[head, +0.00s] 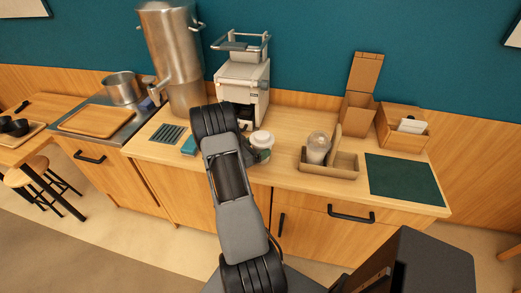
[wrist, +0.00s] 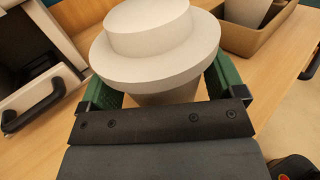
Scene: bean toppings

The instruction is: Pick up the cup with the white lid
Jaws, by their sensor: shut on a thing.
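The cup with the white lid (head: 262,139) is at the counter's middle, just right of my arm and in front of the white machine. In the wrist view its wide, stepped lid (wrist: 150,45) fills the top middle, with part of the pale cup body below the rim. My gripper (wrist: 165,82) has its green fingers on either side of the cup and is shut on it. In the head view my arm hides most of the gripper. I cannot tell whether the cup's base touches the counter.
The white machine (head: 243,82) stands close behind the cup. A brown caddy (head: 344,167) holding a clear-topped container (head: 317,147) is to the right, then a dark green mat (head: 403,179). A tall steel urn (head: 174,55) stands back left. Bare counter lies between cup and caddy.

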